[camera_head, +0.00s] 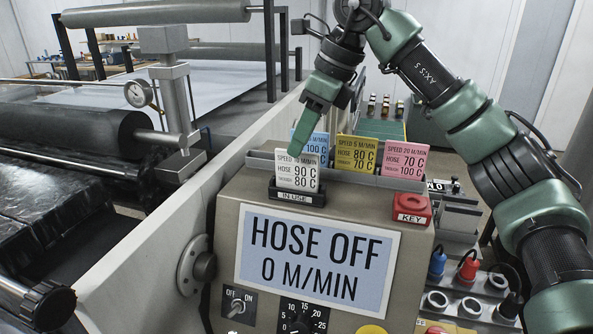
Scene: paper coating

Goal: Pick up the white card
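The white card (297,172) reads 90 C and 80 C and stands upright in a small black holder marked IN USE (290,196), on top of the beige control box. My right gripper (298,146) comes down from above, with its green fingertips at the card's top edge. I see the fingers edge-on, so whether they are apart, or touch the card, does not show. My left gripper is not in view.
A blue card (316,143), a yellow card (357,153) and a pink card (404,160) stand upright in a grey rack (262,160) just behind. A red KEY block (412,209) sits at the right. Machine rollers (70,130) fill the left.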

